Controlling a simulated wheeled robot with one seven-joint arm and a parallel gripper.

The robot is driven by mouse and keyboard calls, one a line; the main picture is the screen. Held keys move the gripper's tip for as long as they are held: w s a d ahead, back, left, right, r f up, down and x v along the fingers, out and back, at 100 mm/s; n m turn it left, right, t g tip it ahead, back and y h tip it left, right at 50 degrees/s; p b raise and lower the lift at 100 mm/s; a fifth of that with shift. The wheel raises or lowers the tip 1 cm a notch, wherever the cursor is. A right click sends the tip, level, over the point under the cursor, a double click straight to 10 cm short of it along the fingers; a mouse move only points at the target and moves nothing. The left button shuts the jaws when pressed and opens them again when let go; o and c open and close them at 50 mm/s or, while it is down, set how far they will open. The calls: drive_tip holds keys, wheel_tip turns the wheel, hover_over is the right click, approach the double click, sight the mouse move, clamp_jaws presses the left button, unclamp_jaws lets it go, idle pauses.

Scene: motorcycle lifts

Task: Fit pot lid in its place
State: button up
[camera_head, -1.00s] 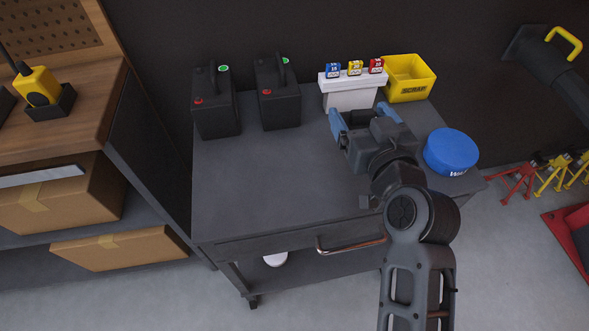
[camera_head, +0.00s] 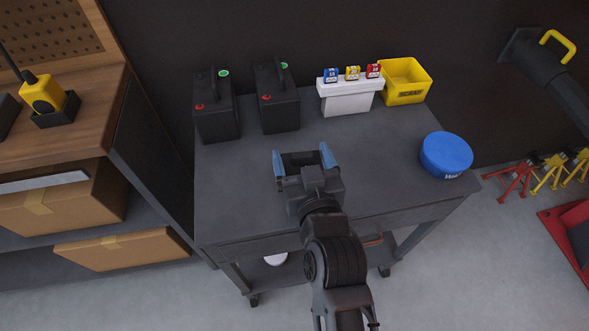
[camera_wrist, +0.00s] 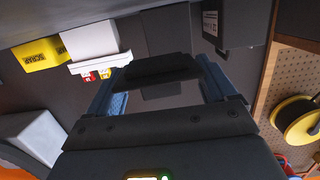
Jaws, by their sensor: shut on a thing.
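My gripper (camera_head: 303,163) is over the middle of the grey cart, its blue fingers pointing toward the wall. It is shut on a dark flat piece (camera_head: 303,158), which also shows between the fingers in the wrist view (camera_wrist: 157,69). I cannot tell from its shape whether this is the pot lid. A round blue pot (camera_head: 446,154) with white lettering stands at the cart's right edge, apart from my gripper. No separate lid is clearly recognisable.
Two black cans (camera_head: 215,108) (camera_head: 276,98) stand at the cart's back left. A white box (camera_head: 347,103) with coloured tabs and a yellow SCRAP bin (camera_head: 404,95) stand at the back right. The cart top (camera_head: 385,150) is clear before the blue pot. A wooden workbench (camera_head: 80,110) is left.

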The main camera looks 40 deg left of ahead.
drive_tip(key=shift+s+a+f, duration=0.35)
drive_tip(key=shift+s+f, duration=0.1)
drive_tip(key=shift+s, duration=0.2)
drive_tip(key=shift+f, duration=1.85)
drive_tip(key=shift+b, duration=0.3)
drive_tip(key=shift+f, duration=0.2)
drive_tip(key=o, duration=0.8)
drive_tip(key=shift+o, duration=0.2)
drive_tip(key=shift+s, duration=0.1)
drive_tip(key=v, duration=0.7)
drive_tip(key=shift+s+d+r, duration=0.1)
drive_tip(key=shift+s+d, duration=0.05)
drive_tip(key=shift+d, duration=0.2)
